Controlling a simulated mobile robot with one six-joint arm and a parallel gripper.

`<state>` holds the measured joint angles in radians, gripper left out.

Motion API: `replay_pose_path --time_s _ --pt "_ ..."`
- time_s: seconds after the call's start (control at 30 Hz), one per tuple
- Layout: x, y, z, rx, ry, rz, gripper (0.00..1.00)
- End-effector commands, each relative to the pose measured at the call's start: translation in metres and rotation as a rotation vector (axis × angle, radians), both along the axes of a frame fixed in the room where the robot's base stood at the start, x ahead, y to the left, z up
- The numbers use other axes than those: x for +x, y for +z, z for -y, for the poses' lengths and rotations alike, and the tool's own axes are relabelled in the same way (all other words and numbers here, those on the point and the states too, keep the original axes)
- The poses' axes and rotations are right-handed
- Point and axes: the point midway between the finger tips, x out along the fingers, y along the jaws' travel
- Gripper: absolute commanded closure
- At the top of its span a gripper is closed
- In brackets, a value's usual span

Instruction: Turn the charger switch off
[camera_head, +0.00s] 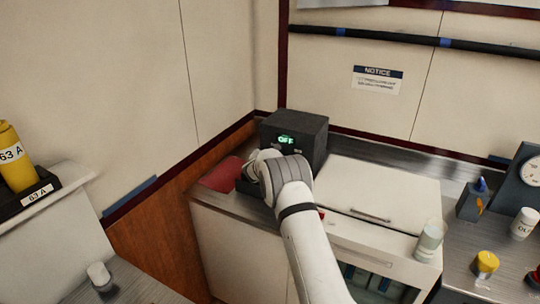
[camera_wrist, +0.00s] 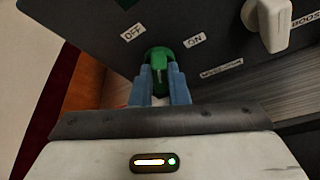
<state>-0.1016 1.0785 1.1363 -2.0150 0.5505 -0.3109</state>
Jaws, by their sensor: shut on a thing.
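The charger is a dark box (camera_head: 305,137) on the counter in the corner, with a lit green display (camera_head: 286,140) reading OFF in the head view. In the wrist view its panel (camera_wrist: 110,38) carries a green switch (camera_wrist: 159,57) below an OFF label (camera_wrist: 132,32) on the left and an ON label (camera_wrist: 194,40) on the right. My gripper (camera_wrist: 159,85) is shut on the green switch, its blue fingers on either side of the handle. The fingers hide part of the switch; I cannot tell its exact angle. In the head view my arm hides the switch.
A white knob (camera_wrist: 268,22) sits on the same panel, right of the green switch. A white lidded cabinet (camera_head: 372,192), a glass (camera_head: 430,240) and a yellow-capped jar (camera_head: 486,263) are to the right.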

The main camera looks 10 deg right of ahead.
Motion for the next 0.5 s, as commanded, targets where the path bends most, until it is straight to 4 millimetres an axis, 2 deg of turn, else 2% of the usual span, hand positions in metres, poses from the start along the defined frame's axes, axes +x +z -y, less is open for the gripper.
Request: replay_pose_path --time_s 0.03,0.5 --pt "0.0009 0.0066 -0.0006 -0.032 -0.001 -0.021 1.00" --pt "0.0034 0.0049 -0.0033 -0.324 -0.002 -0.232 1.00"
